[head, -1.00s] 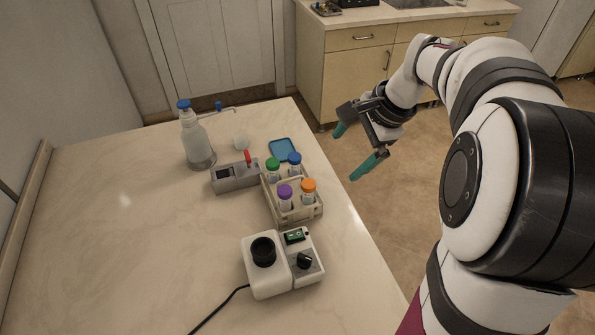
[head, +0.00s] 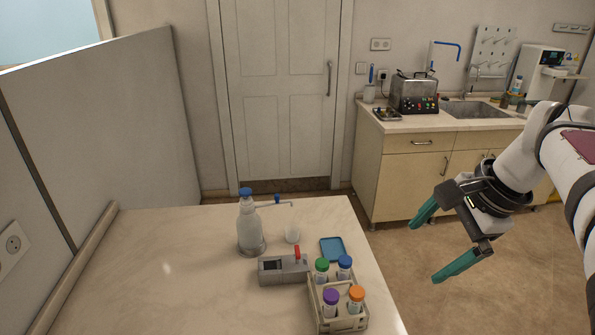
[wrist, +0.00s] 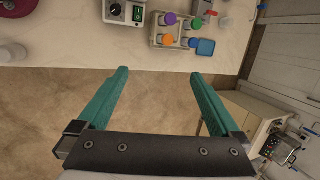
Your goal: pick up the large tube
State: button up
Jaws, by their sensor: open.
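Several capped tubes stand upright in a beige rack (head: 340,321) at the right side of the near table. Their caps are green (head: 322,264), blue (head: 345,261), purple (head: 330,296) and orange (head: 357,293). I cannot tell by size which is the large tube. My gripper (head: 423,253) is open and empty, past the table's right edge, to the right of the rack and apart from it. In the wrist view my open teal fingers (wrist: 158,74) have bare floor between them, and the rack (wrist: 156,38) stands on the table beyond them.
A white device (wrist: 125,12) shows in the wrist view. The counter (head: 440,120) behind holds equipment.

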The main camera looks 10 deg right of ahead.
jog(key=s+a+f+n+g, duration=0.1)
jog(key=s+a+f+n, duration=0.3)
jog(key=s+a, duration=0.2)
jog(key=s+a+f+n+g, duration=0.1)
jog(key=s+a+f+n, duration=0.2)
jog(key=s+a, duration=0.3)
jog(key=a+f, duration=0.1)
jog(key=a, duration=0.2)
jog(key=shift+a+n+g, duration=0.3)
jog(key=shift+n+g, duration=0.1)
jog(key=s+a+f+n, duration=0.1)
jog(key=s+f, duration=0.1)
jog(key=s+a+f+n, duration=0.1)
jog(key=s, duration=0.2)
jog(key=s+a+f+n+g, duration=0.1)
jog(key=s+f, duration=0.1)
jog(key=s, duration=0.1)
jog(key=shift+s+f+n+h, duration=0.2)
jog(key=shift+f+n+h, duration=0.1)
jog(key=shift+n, duration=0.1)
jog(key=shift+c, duration=1.4)
jog(key=shift+s, duration=0.1)
jog(key=shift+c, duration=2.5)
